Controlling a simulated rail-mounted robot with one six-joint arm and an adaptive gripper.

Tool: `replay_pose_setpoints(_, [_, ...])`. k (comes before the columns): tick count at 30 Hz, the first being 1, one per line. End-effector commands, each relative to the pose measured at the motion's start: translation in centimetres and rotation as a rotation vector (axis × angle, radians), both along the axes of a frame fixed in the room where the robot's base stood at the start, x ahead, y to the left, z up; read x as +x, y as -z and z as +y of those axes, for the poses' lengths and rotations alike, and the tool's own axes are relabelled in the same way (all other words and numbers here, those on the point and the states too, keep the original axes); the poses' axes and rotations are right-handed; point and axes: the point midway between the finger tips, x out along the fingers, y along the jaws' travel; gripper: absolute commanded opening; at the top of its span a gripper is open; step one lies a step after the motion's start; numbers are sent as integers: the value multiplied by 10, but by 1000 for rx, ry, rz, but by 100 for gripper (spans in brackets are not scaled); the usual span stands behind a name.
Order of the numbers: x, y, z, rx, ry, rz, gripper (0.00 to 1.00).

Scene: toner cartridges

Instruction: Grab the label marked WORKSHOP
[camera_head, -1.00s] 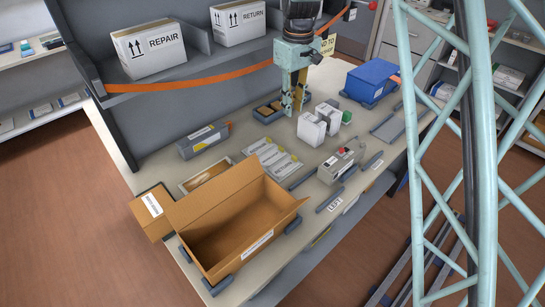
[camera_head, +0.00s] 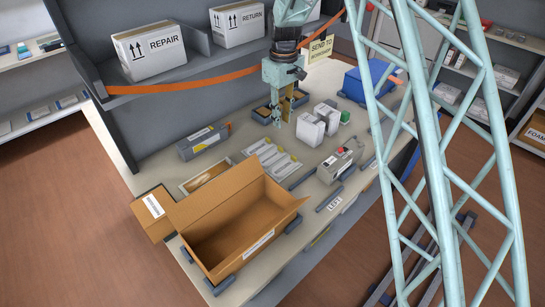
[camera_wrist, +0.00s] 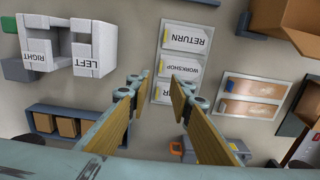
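The WORKSHOP label (camera_wrist: 182,66) is a white plate with dark print. In the wrist view it lies between the RETURN label (camera_wrist: 187,38) and a third label (camera_wrist: 172,92), whose text is partly hidden by my right finger. In the head view my gripper (camera_head: 281,116) hangs behind the label row, apart from the labels.
White blocks marked LEFT and RIGHT (camera_wrist: 95,48) stand beside the labels. A dark tray with brown blocks (camera_wrist: 75,108) lies nearby. An open cardboard box (camera_head: 205,265) stands at the front. A blue bin (camera_head: 352,87) is at the back. An orange strap (camera_head: 200,82) crosses behind.

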Motion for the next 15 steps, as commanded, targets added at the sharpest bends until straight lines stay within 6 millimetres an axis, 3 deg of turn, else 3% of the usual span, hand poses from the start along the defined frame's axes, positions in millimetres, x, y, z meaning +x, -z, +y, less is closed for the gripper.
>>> replay_pose_setpoints(8, [-1,20,0,-1,0,4,20])
replay_pose_setpoints(15, [-1,50,0,-1,0,4,20])
